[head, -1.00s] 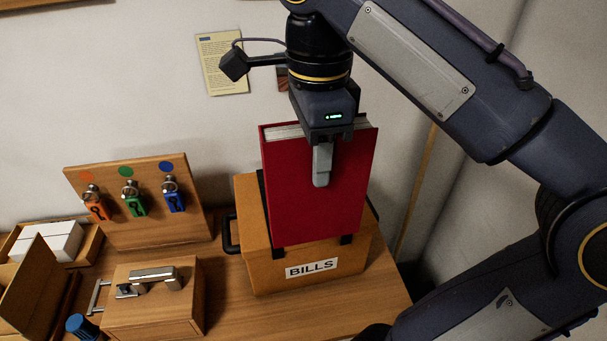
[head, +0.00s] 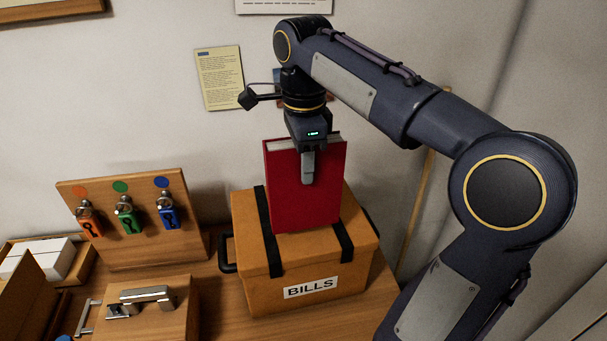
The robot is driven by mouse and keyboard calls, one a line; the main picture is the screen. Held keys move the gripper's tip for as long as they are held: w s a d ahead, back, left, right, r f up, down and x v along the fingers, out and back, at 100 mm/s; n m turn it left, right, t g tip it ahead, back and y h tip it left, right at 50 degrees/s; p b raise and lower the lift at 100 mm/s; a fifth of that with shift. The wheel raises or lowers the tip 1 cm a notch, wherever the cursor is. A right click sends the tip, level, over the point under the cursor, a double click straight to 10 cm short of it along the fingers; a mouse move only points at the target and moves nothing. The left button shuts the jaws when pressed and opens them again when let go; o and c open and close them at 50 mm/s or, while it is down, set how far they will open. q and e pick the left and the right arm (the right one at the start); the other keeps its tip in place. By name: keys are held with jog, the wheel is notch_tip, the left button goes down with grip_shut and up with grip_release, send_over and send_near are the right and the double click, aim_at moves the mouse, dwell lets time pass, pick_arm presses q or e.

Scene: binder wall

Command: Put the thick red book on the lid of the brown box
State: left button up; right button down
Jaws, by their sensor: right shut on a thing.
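The thick red book (head: 318,199) is upright over the lid of the brown box (head: 297,261). Its bottom edge looks to be at the lid, between two black straps; I cannot tell whether it touches. My right gripper (head: 308,168) is shut on the top edge of the book, one finger showing on the front cover. The box is closed, carries a "BILLS" label and stands on the wooden table. The book hides the back middle of the lid. My left gripper is not in view.
A wooden board (head: 142,252) with orange, green and blue padlocks stands to the left of the box. A small wooden box (head: 150,325) with a metal latch is in front of it. A wooden tray (head: 75,265) with white blocks is at far left. The wall is close behind.

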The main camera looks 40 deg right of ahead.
jog(key=shift+w+d+f, duration=0.1)
jog(key=shift+w+f, duration=0.05)
jog(key=shift+f, duration=0.8)
jog(key=shift+w+d+f, duration=0.1)
jog(key=shift+f, duration=0.95)
jog(key=c, duration=0.9)
grip_release()
jog(key=shift+f, duration=0.1)
notch_tip(320, 180, up, 12)
jog(key=shift+r+p, duration=0.2)
jog(key=shift+p, duration=0.45)
